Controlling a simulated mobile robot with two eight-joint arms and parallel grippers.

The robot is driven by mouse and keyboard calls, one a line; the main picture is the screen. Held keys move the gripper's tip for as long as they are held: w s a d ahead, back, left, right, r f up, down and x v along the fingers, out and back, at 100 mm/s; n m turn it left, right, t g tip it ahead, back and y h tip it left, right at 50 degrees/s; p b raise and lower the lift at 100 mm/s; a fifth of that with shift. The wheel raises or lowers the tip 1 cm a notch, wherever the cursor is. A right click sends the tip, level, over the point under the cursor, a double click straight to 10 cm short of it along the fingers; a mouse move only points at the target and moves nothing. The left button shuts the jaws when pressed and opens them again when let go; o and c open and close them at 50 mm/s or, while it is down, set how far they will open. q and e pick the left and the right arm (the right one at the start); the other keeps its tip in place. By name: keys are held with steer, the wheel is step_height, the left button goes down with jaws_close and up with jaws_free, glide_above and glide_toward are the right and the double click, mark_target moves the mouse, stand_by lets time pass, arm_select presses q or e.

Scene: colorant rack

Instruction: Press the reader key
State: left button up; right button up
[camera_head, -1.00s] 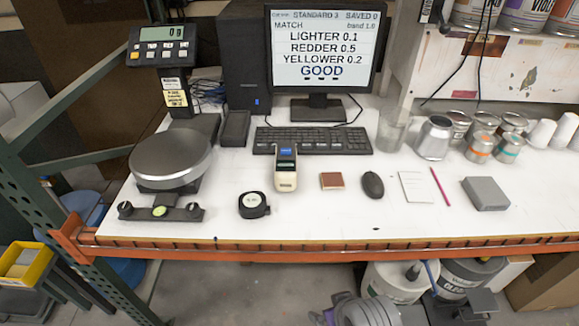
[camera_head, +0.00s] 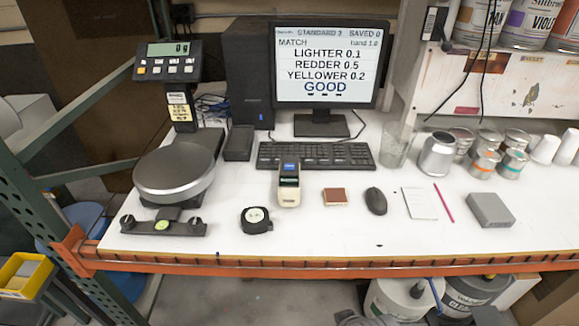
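The reader (camera_head: 289,185) is a small cream handheld device with a dark head and a lit blue screen. It lies on the white bench in front of the keyboard. Its key is too small to make out clearly. The monitor (camera_head: 325,62) behind it reads STANDARD 3, SAVED 0, MATCH, LIGHTER 0.1, REDDER 0.5, YELLOWER 0.2 and GOOD. Neither of my grippers can be made out, and nothing touches the reader.
A round scale (camera_head: 174,172) stands left, a black tape measure (camera_head: 256,220) nearer. Right of the reader are a brown swatch (camera_head: 335,196), a mouse (camera_head: 376,201) and a grey block (camera_head: 490,210). Cans (camera_head: 486,163) stand back right. The bench's front strip is mostly clear.

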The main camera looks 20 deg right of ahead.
jaws_close()
stand_by(0.5)
stand_by(1.2)
